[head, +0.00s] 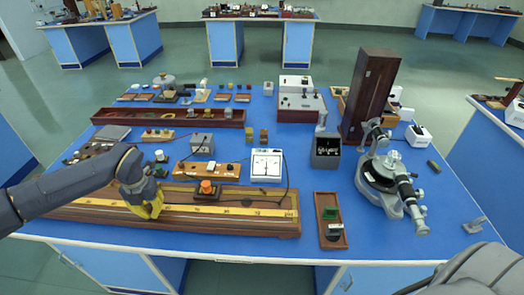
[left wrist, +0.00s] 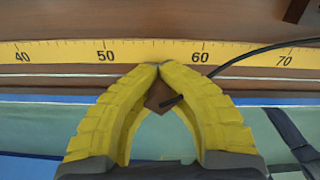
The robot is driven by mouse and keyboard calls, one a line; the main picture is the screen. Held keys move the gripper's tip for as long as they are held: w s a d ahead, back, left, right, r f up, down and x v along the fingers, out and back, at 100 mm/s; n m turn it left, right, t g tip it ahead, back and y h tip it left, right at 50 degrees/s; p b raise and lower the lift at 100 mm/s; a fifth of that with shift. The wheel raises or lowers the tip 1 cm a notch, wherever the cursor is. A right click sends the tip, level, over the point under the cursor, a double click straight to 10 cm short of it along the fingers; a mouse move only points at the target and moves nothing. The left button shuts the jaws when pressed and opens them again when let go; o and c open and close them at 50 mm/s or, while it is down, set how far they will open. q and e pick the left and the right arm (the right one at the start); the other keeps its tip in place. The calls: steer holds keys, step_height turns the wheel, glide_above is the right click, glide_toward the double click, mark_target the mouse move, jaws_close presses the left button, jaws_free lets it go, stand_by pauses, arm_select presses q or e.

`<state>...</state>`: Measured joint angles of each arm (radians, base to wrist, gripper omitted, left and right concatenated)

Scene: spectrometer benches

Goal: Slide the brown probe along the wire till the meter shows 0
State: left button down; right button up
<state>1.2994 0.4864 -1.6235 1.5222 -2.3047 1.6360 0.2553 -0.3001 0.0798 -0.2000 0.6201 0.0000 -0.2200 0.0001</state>
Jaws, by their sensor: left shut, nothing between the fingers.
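The long wooden wire board (head: 285,226) with its yellow scale (head: 232,208) lies along the front of the bench. My left gripper (head: 153,212) has its yellow fingers over the board's left half. In the left wrist view its fingertips (left wrist: 160,68) meet at the scale's lower edge, between 50 and 60. A brown piece, apparently the probe (left wrist: 158,94), shows in the gap behind the tips, with a black lead running right from it. I cannot tell whether the fingers touch it. The white meter (head: 267,164) stands behind the board; its reading is too small to tell.
A dark block with an orange knob (head: 207,187) sits at the board's rear edge. A wooden box with a meter-bridge strip (head: 207,171) is behind it. A small wooden tray (head: 330,236) and a grey spectrometer (head: 385,175) stand to the right.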

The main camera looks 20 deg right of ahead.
arm_select(q)
steer(key=shift+s+f, duration=0.2)
steer(key=shift+f, duration=0.1)
steer(key=c, duration=1.5)
jaws_free()
steer(key=shift+r, duration=0.1)
